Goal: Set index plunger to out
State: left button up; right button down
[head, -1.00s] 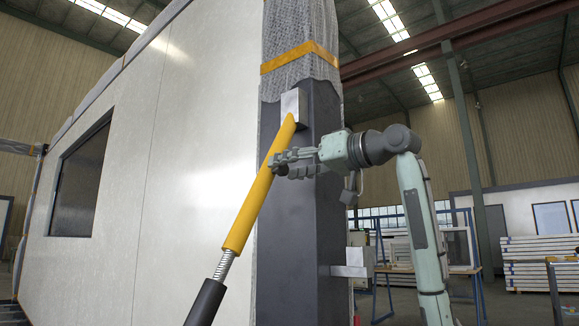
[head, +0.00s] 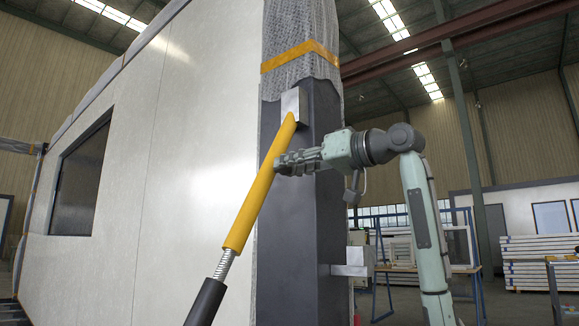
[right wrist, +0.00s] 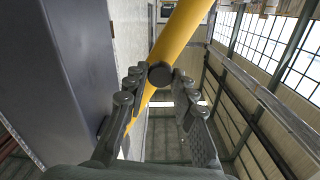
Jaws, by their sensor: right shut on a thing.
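A slanted yellow tube (head: 257,196) runs from a bracket on a dark post down to a spring and a black lower tube (head: 206,302). In the right wrist view, the yellow tube (right wrist: 180,32) crosses behind a round dark knob, which looks like the index plunger (right wrist: 160,74). The plunger sits between my fingertips. My right gripper (head: 281,163) is at the tube's right side, shut on the plunger. In the head view the fingers hide the plunger, and how far out it stands cannot be told. My left gripper is not in view.
The dark post (head: 300,215) stands close behind the tube, with a metal bracket (head: 294,104) at the tube's top. A pale wall panel (head: 130,180) fills the left. A metal block (head: 350,262) sticks out low on the post. Open hall lies to the right.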

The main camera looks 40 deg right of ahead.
jog(key=shift+s, duration=0.5)
jog(key=c, duration=1.7)
grip_release()
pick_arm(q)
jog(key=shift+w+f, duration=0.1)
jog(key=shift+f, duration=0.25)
pick_arm(e)
jog(key=o, duration=0.5)
jog(key=shift+s, duration=0.15)
jog(key=s, duration=0.8)
jog(key=s+d, duration=0.1)
jog(key=s, duration=0.3)
